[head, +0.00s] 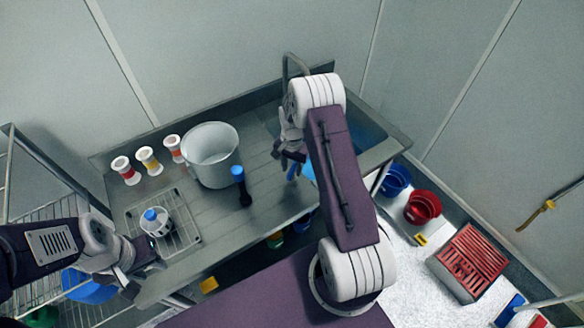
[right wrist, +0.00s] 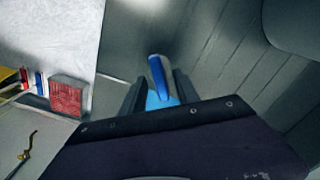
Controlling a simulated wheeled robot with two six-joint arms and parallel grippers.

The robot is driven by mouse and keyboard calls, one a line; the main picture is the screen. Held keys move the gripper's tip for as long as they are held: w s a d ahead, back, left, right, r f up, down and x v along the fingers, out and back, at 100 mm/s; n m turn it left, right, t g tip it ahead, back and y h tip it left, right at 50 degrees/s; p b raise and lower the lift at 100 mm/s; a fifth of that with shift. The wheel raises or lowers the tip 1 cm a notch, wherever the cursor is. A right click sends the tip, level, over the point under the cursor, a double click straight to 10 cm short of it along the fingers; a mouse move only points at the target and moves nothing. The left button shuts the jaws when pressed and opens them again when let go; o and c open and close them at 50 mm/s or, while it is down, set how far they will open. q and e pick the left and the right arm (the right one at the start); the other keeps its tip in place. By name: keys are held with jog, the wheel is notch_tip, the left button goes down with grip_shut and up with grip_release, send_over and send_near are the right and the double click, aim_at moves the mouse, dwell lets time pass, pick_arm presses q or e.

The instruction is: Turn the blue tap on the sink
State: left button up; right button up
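The sink (head: 368,136) is at the right end of the metal table, with a curved grey spout (head: 288,62) behind it. Most of the sink is hidden by my right arm. In the right wrist view, the blue handle (right wrist: 157,76) stands between the fingers of my right gripper (right wrist: 158,92). The fingers look apart, with a gap on the left side. My left gripper (head: 130,282) is low at the table's front left; its fingers are unclear.
A large white pot (head: 211,154) and a dark blue-topped tool (head: 240,186) stand mid-table. Several small coloured-band containers (head: 150,160) line the back left. Buckets (head: 422,207) stand on the floor at right.

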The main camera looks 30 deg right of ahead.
aim_at(292, 170)
jog(key=shift+r, duration=0.45)
notch_tip(292, 170, up, 8)
jog(key=b, duration=0.2)
jog(key=shift+r, duration=0.1)
